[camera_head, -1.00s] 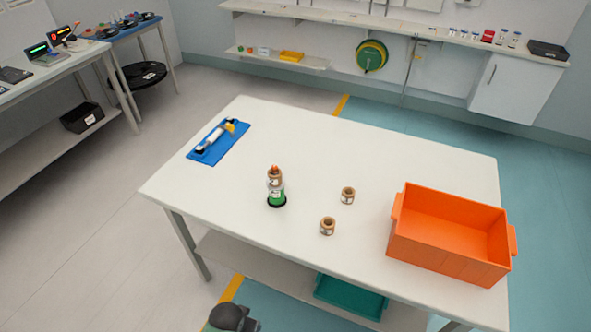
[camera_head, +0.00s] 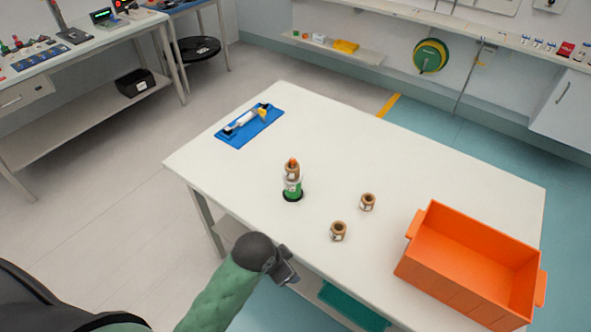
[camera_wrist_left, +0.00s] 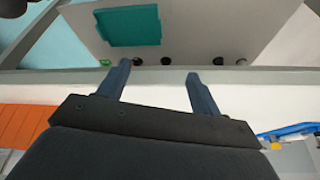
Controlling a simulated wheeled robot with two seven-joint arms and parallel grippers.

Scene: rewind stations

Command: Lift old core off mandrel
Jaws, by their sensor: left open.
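A brown core (camera_head: 292,171) sits on the upright mandrel, whose orange tip (camera_head: 292,161) pokes out above it. Below the core is a green and white body (camera_head: 292,187) on a black base. My left gripper (camera_head: 289,273) is in front of the table's near edge, apart from the core and lower in the head view. In the left wrist view its two fingers (camera_wrist_left: 158,72) are spread with nothing between them. Two more brown cores stand on the table, one right of the mandrel (camera_head: 367,202) and one nearer (camera_head: 338,231). My right gripper is out of view.
An orange bin (camera_head: 465,265) stands at the table's right. A blue mat (camera_head: 250,126) with a white and yellow tool lies at the far left. The white tabletop (camera_head: 400,165) is clear between them. A teal tray (camera_head: 352,305) is on the shelf underneath.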

